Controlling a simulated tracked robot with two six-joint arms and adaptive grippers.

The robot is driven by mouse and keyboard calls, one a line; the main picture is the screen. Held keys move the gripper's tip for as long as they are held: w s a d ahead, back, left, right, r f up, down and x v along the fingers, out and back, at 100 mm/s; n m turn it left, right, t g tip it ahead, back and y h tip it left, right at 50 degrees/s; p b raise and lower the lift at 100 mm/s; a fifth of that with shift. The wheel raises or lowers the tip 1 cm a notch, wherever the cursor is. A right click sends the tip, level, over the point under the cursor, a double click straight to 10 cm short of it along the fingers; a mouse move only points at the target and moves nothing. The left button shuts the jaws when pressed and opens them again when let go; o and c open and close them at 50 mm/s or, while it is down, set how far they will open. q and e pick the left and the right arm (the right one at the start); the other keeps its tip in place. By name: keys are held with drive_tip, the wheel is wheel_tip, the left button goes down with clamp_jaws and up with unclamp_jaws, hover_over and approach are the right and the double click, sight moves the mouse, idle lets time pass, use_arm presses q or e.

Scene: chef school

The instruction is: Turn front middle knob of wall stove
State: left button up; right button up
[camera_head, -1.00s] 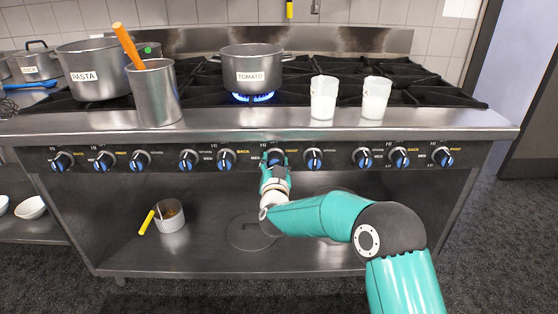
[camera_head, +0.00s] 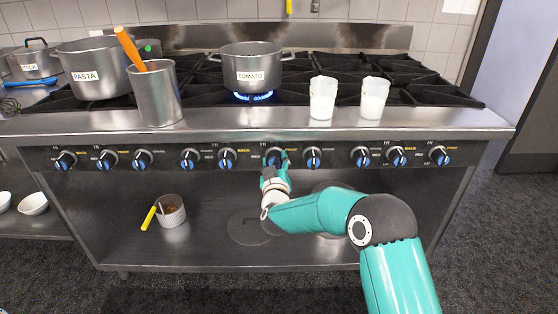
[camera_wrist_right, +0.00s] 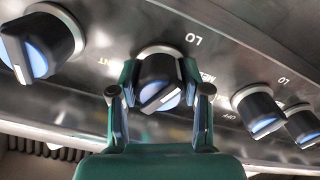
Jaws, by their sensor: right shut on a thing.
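The stove (camera_head: 330,135) has a row of black and blue knobs along its front panel. My right gripper (camera_head: 274,164) is at the knob near the middle of the row, below the tomato pot (camera_head: 258,76). In the right wrist view, my right gripper (camera_wrist_right: 160,90) has one finger on each side of that knob (camera_wrist_right: 158,82) and is shut on it. The knob's pointer is tilted in that view. A blue flame (camera_head: 254,97) burns under the tomato pot. My left gripper is not in view.
Neighbouring knobs (camera_head: 313,158) (camera_wrist_right: 258,108) sit close on both sides. Two white containers (camera_head: 322,98) stand at the stove's front edge. A metal canister (camera_head: 156,95) and pasta pot (camera_head: 92,80) stand left. The shelf below holds a small pot (camera_head: 172,213).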

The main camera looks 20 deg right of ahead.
drive_tip(key=shift+s+d+f, duration=0.1)
drive_tip(key=shift+f, duration=0.5)
drive_tip(key=o, duration=1)
drive_tip(key=shift+o, duration=0.8)
drive_tip(key=shift+r, duration=0.3)
drive_tip(key=shift+s+a+r, duration=0.1)
drive_tip(key=shift+s+a, duration=0.15)
drive_tip(key=shift+s, duration=0.2)
drive_tip(key=v, duration=1.1)
drive_tip(key=shift+d, duration=0.1)
